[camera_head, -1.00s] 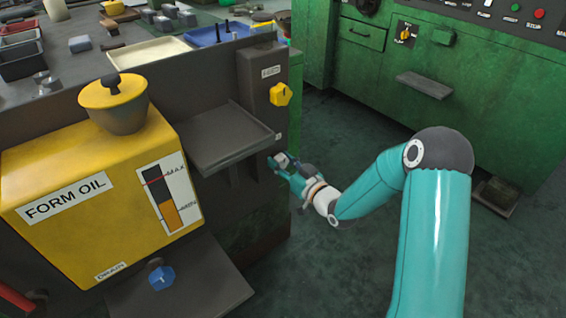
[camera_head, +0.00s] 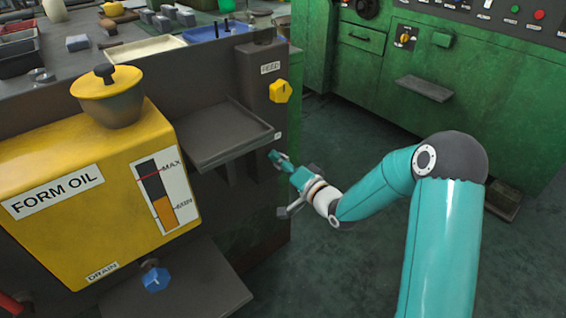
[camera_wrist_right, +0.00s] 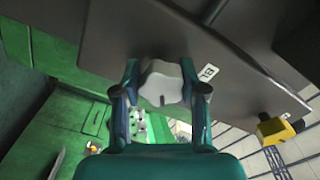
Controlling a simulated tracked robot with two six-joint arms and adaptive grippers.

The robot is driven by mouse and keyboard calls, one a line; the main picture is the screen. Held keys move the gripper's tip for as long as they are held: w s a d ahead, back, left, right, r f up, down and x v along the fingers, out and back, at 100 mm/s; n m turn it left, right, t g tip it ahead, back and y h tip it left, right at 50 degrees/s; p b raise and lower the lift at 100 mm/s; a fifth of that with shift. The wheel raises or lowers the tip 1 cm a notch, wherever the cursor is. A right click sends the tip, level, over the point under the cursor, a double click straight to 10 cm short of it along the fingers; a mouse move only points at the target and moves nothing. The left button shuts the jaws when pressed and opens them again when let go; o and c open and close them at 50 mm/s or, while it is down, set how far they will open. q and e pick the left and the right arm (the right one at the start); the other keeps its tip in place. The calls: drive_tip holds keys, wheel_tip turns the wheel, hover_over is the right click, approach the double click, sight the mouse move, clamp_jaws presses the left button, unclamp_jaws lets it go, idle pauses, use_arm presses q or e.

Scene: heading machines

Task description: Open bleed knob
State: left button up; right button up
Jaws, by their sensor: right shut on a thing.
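A pale grey lobed knob with a dark mark (camera_wrist_right: 161,84) sits on the dark machine face, between the two fingers of my right gripper (camera_wrist_right: 160,72) in the right wrist view. The right gripper is shut on this knob. A small white label (camera_wrist_right: 208,71) is beside it, its letters too small to read surely. In the head view my right gripper (camera_head: 278,158) is at the machine's side, just below the right corner of the grey shelf; the knob is hidden there. My left gripper is not in view.
A yellow FEED knob (camera_head: 281,91) is above the gripper. A yellow FORM OIL tank (camera_head: 85,215) with a blue DRAIN knob (camera_head: 156,279) is at the left. The grey shelf (camera_head: 215,135) juts out near the gripper. A green machine (camera_head: 460,100) stands behind; open floor lies between.

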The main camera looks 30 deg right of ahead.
drive_tip(key=m, duration=0.3)
drive_tip(key=shift+d+f+m, duration=0.1)
drive_tip(key=shift+d+m, duration=0.05)
drive_tip(key=shift+m, duration=1.45)
drive_tip(key=o, duration=1)
drive_tip(key=shift+f, duration=0.1)
drive_tip(key=shift+o, duration=0.7)
drive_tip(key=shift+s, duration=0.15)
